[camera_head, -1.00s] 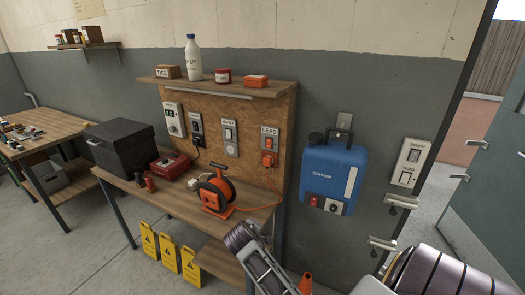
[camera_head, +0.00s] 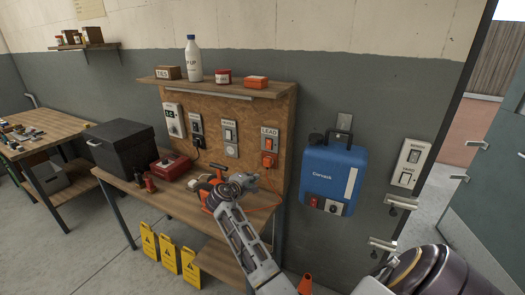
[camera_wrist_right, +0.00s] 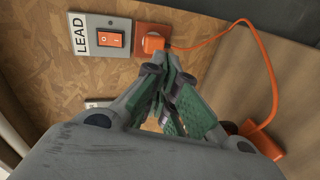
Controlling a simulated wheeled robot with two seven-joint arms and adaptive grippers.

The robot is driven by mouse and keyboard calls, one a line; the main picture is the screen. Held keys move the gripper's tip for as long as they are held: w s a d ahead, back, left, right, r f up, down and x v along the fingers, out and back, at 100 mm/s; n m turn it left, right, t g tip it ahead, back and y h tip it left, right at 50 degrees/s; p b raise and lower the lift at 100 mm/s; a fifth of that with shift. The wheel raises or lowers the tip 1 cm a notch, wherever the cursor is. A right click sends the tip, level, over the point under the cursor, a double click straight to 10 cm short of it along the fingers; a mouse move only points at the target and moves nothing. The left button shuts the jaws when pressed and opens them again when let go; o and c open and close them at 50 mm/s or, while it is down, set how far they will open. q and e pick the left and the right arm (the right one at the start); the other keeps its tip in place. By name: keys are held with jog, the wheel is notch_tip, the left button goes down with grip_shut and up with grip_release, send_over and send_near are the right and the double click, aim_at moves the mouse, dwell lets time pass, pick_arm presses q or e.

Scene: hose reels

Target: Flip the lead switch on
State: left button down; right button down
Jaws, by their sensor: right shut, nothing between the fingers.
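The lead switch (camera_head: 269,133) is a grey plate labelled LEAD on the wooden backboard, at its right end. In the right wrist view its orange rocker (camera_wrist_right: 111,40) sits at the upper left, beside an orange socket with a plug (camera_wrist_right: 153,43) in it. My right gripper (camera_head: 252,179) is in front of the board, below and slightly left of the switch in the head view. In the wrist view its fingers (camera_wrist_right: 162,66) are shut and empty, below the plug and apart from the rocker. The gripper hides part of the orange hose reel (camera_head: 208,190). My left gripper is not in view.
An orange cable (camera_wrist_right: 262,52) runs from the plug down to the right. Other switches (camera_head: 230,136) line the board under a shelf (camera_head: 215,86). A blue box (camera_head: 333,178) hangs to the right. A black case (camera_head: 118,146) and red box (camera_head: 170,166) stand on the bench.

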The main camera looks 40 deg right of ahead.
jog(key=w+d+r+n+h, duration=0.1)
jog(key=w+r, duration=0.3)
jog(key=r, duration=0.1)
jog(key=shift+r+h, duration=0.4)
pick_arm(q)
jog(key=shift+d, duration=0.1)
